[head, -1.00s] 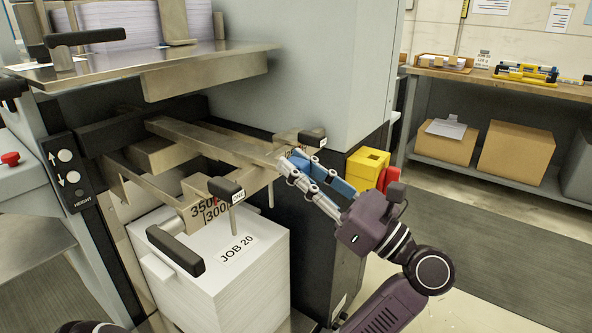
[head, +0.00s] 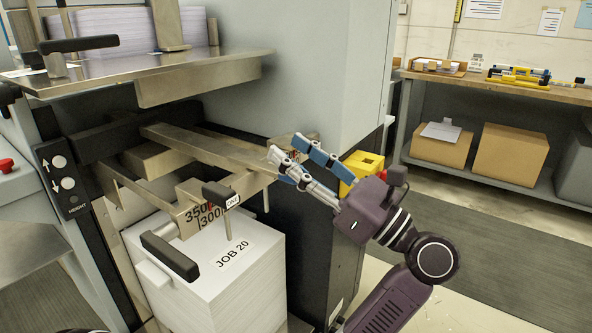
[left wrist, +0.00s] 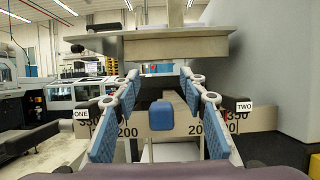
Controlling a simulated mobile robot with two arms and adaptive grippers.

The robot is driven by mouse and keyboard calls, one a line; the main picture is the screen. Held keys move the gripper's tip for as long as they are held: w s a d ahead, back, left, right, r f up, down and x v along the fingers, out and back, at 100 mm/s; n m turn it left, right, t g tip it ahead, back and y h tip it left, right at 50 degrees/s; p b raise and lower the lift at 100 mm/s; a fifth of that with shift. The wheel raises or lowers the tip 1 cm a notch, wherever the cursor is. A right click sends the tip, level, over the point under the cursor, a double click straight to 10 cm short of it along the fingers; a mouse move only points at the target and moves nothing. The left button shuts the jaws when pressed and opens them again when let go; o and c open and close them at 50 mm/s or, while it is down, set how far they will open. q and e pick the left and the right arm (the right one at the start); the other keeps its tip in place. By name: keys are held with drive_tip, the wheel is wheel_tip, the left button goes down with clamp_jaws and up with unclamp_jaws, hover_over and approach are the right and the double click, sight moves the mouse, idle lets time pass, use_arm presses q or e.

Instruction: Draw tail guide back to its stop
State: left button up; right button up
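The guide assembly under the feeder shows a bar with handle ONE (head: 222,194) and a 350/300 scale plate (head: 203,217). In the left wrist view, handle ONE (left wrist: 80,113) is at left and handle TWO (left wrist: 243,106) at right, each by a scale. In the head view, handle TWO is hidden behind my fingers. No label reads tail guide, so I cannot tell which part it is. Nothing is visibly held. My right gripper is not visible.
A metal feed table (head: 140,72) overhangs above. A grey cabinet (head: 330,70) stands behind; a yellow block (head: 362,163) is beyond my gripper.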

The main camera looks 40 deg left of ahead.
use_arm(q)
wheel_tip(320, 180, up, 6)
drive_tip(key=shift+r, duration=0.2)
idle(0.5)
